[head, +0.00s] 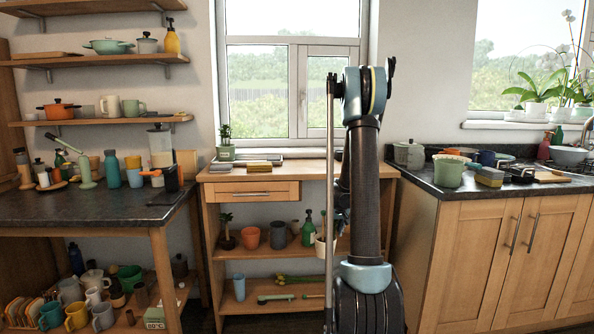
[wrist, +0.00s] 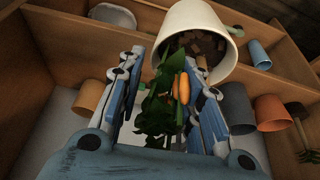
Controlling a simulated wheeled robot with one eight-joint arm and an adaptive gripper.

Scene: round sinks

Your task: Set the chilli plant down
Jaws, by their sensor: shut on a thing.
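The chilli plant has dark green leaves and an orange fruit (wrist: 182,88) in a cream pot with brown soil. Its cream pot (wrist: 203,38) is at the top of the wrist view, with the leaves between my fingers. My gripper (wrist: 162,72) is shut on the chilli plant. In the head view, the pot (head: 320,252) shows just left of my arm, in front of the wooden shelf unit and partly covered by my arm. My gripper is hidden there. I cannot tell whether the pot touches a shelf.
The shelf unit (head: 249,255) holds an orange pot (head: 250,238), a grey pot (head: 278,235), a green bottle (head: 308,232) and a small plant (head: 227,236). A potted plant (head: 225,147) stands on its top, where bare room shows. A cluttered dark table (head: 100,207) stands left, cabinets (head: 500,250) right.

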